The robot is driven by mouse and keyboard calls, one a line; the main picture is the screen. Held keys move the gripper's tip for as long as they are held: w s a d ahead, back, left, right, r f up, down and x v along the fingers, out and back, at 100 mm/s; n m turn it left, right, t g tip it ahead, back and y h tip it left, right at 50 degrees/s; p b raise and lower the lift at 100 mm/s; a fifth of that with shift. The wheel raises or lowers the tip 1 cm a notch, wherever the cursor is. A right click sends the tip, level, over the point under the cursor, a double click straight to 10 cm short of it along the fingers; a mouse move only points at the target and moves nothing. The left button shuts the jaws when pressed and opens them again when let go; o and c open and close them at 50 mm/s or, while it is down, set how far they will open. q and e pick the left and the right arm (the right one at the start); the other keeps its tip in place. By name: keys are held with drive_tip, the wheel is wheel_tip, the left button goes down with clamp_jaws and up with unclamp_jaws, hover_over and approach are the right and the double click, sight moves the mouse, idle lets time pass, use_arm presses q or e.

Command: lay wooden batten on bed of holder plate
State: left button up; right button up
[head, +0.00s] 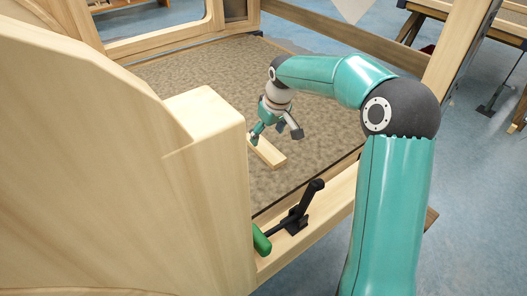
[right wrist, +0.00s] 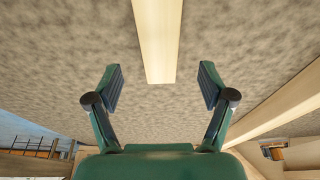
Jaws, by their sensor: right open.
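The wooden batten (head: 268,153) is a pale, straight strip lying on the speckled brown floor panel inside the wooden frame. In the head view its far end is partly hidden by the frame post and my gripper. My right gripper (head: 275,136) is open above the batten, with its fingers spread and nothing between them. In the right wrist view the batten (right wrist: 157,40) runs away from me, its near end centred between the open fingertips (right wrist: 160,78). I cannot make out a holder plate for certain in either view. My left gripper is not in view.
A large wooden frame post (head: 215,150) fills the left and hides part of the floor panel (head: 200,75). A black toggle clamp (head: 297,215) stands on the front wooden rail (head: 325,220), beside a green handle (head: 261,240). The panel around the batten is clear.

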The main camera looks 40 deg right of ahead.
sight(264, 146)
drive_tip(key=shift+b+x, duration=0.6)
drive_tip(key=shift+x, duration=2.4)
drive_tip(key=shift+s, duration=0.1)
drive_tip(key=shift+c, duration=0.3)
drive_tip(key=shift+r, duration=0.1)
drive_tip(key=c, duration=1.4)
